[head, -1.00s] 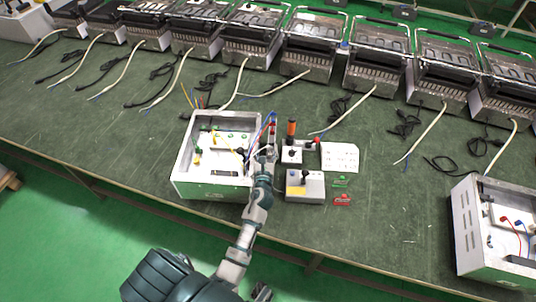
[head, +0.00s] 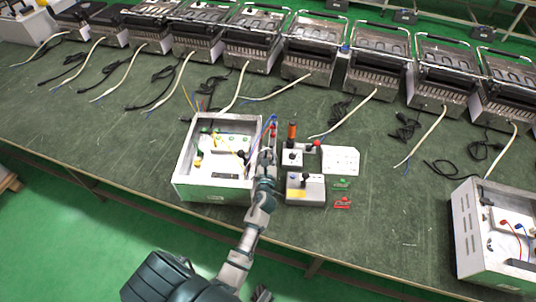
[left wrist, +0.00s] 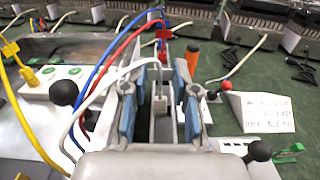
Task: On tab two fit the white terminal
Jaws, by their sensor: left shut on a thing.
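A red terminal (left wrist: 163,35) with a red wire sits beyond the fingertips, near the metal heating element part. The held terminal looks apart from the red one. Tab two cannot be picked out clearly. My right gripper is not in view.
Blue and red wires (left wrist: 110,52) arch close to the left of the fingers. To the right stand a grey fixture with an orange handle (head: 292,131), a control box with a black knob (head: 305,190) and a white card (head: 341,160). Grills line the back.

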